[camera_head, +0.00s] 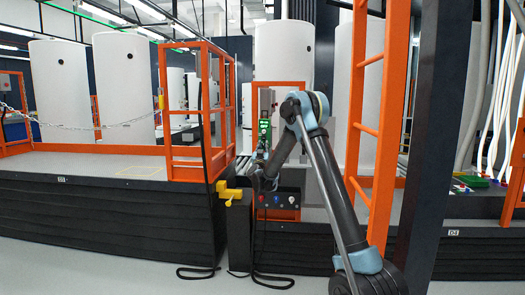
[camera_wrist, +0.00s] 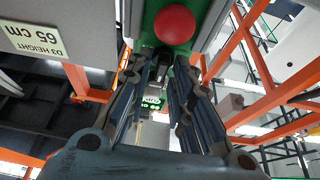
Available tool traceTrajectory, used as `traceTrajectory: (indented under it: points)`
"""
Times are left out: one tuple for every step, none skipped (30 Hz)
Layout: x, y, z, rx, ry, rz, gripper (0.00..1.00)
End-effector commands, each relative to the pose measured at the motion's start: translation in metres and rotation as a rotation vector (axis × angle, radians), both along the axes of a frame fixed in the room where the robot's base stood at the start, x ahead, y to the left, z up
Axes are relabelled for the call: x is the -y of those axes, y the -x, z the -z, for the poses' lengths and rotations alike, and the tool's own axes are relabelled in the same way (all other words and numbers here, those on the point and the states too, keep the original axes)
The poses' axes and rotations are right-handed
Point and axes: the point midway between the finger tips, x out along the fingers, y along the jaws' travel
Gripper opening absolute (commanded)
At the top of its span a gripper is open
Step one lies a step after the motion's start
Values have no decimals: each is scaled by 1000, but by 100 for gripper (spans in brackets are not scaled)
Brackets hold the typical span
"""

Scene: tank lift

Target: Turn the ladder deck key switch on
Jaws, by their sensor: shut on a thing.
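The ladder deck control panel shows as a green face (camera_wrist: 150,22) in the wrist view, with a large round red button (camera_wrist: 174,24) on it. My gripper (camera_wrist: 163,58) points at the panel below this button in the picture. Its fingertips are close together on a small dark part, which I take to be the key switch. The fingers hide most of it, so its turn position cannot be told. In the head view a green-fronted box (camera_head: 264,128) stands behind my arm, and my gripper (camera_head: 261,153) is small and partly hidden beside it.
A lower control box with coloured knobs (camera_head: 276,201) hangs under the deck. A yellow bracket (camera_head: 229,192) and orange ladder frame (camera_head: 371,120) stand close to my arm. A height sign (camera_wrist: 34,38) shows in the wrist view. Grey floor (camera_head: 130,270) is open at front left.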

Motion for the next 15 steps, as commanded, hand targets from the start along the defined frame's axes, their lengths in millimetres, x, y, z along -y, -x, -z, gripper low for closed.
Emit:
traceTrajectory:
  points:
    - [0,0,0,0,-14,0,0]
    - [0,0,0,1,-24,0,0]
    - [1,0,0,1,-39,0,0]
    - [1,0,0,3,-53,1,0]
    - [1,0,0,2,-69,1,0]
    - [1,0,0,3,-94,0,0]
    - [1,0,0,3,-113,1,0]
    - [1,0,0,5,-134,1,0]
    - [2,-1,0,5,-165,2,0]
    - [2,-1,0,6,-190,2,0]
    - [2,-1,0,7,-216,2,0]
    - [2,-1,0,8,-252,2,0]
    - [2,-1,0,8,-279,2,0]
    - [3,-1,0,9,-308,3,0]
    - [3,-1,0,11,-345,3,0]
